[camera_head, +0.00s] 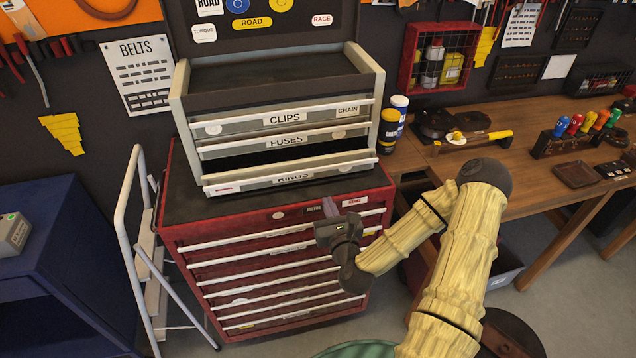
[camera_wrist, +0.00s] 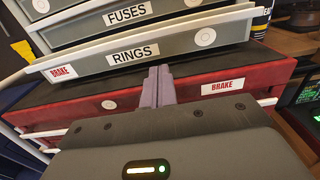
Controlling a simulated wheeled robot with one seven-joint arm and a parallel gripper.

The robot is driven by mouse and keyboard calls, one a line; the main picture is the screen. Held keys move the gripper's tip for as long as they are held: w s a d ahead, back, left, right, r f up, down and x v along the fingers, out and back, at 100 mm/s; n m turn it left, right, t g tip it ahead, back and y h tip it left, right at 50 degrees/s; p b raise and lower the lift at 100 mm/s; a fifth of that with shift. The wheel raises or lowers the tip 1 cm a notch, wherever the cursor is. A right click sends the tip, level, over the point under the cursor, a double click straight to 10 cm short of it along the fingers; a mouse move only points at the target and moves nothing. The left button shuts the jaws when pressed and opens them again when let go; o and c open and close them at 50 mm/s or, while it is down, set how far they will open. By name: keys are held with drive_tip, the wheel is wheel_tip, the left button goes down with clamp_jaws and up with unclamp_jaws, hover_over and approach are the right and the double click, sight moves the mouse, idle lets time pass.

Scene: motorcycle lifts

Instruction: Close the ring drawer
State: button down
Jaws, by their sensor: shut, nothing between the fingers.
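The ring drawer (camera_head: 291,177), labelled RINGS, is the lowest drawer of the grey top chest. It stands pulled out part way, with a dark gap showing above its front in the head view. In the wrist view its grey front (camera_wrist: 180,48) with a white top edge crosses the upper part of the picture. My gripper (camera_head: 328,207) is shut and empty, below the drawer's front near its right half. The purple fingers also show in the wrist view (camera_wrist: 158,82), just below the RINGS label. I cannot tell whether the fingertips touch the drawer front.
The grey chest (camera_head: 180,90) stands on a red cabinet (camera_head: 185,232) with several drawers. The FUSES drawer (camera_head: 250,144) and CLIPS drawer (camera_head: 240,123) are above. Spray cans (camera_head: 388,138) stand to the right. A white step ladder (camera_head: 128,215) is at the left, a wooden bench (camera_head: 520,160) at the right.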

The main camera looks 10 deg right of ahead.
drive_tip(key=w+b, duration=0.1)
drive_tip(key=b, duration=0.2)
drive_tip(key=w+b, duration=0.1)
drive_tip(key=b, duration=0.1)
drive_tip(key=shift+d+f+b, duration=0.1)
drive_tip(key=shift+f+b, duration=0.15)
drive_tip(key=shift+b, duration=0.15)
drive_tip(key=shift+w+b, duration=0.15)
drive_tip(key=shift+b, duration=0.7)
drive_tip(key=w+p, duration=0.1)
drive_tip(key=w, duration=0.5)
drive_tip(key=w+p, duration=0.1)
drive_tip(key=w, duration=0.2)
drive_tip(key=shift+r+p, duration=0.25)
drive_tip(key=shift+p, duration=0.1)
